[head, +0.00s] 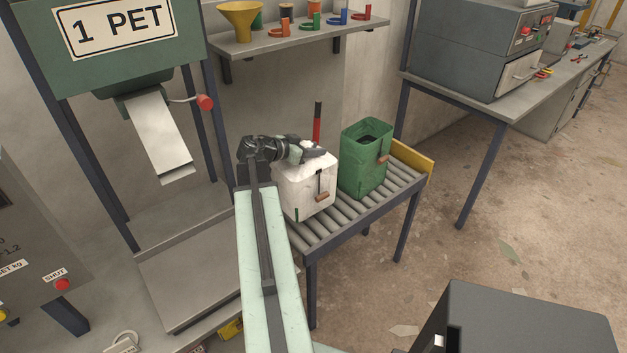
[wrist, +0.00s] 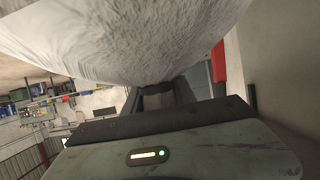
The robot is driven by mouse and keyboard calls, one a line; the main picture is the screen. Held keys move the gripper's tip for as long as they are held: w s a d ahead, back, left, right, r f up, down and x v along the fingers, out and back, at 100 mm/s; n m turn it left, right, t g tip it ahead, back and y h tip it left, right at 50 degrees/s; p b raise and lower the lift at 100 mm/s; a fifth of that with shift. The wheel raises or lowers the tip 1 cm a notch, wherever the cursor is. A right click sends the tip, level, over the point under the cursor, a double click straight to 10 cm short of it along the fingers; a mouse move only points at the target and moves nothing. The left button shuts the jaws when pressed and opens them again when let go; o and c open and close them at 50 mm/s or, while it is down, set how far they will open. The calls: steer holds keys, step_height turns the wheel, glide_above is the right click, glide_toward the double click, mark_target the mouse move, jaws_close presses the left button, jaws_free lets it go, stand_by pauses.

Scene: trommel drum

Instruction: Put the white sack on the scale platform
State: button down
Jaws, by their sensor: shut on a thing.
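The white sack (head: 305,186) is at the left end of the roller conveyor in the head view. It has a brown tag on its front. My gripper (head: 310,152) is shut on the top of the white sack, reaching in from the left. In the wrist view the white sack (wrist: 140,35) fills the upper part and hides most of the fingers. I cannot tell whether the sack's bottom touches the rollers. The scale platform (head: 190,275) is the flat grey plate left of my arm, below the chute, and its visible part is bare.
A green sack (head: 365,160) stands on the conveyor (head: 350,212) to the right of the white one. A yellow end stop (head: 412,160) closes the conveyor's far end. A metal chute (head: 158,138) hangs above the platform. A shelf (head: 300,38) with a funnel and clips is behind.

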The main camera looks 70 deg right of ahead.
mark_target(286, 170)
steer(key=shift+f+b, duration=2.2)
steer(key=shift+f, duration=0.65)
steer(key=c, duration=1)
jaws_free()
steer(key=shift+r, duration=0.1)
steer(key=shift+r, duration=0.15)
steer(key=p+v, duration=0.5)
steer(key=v, duration=0.7)
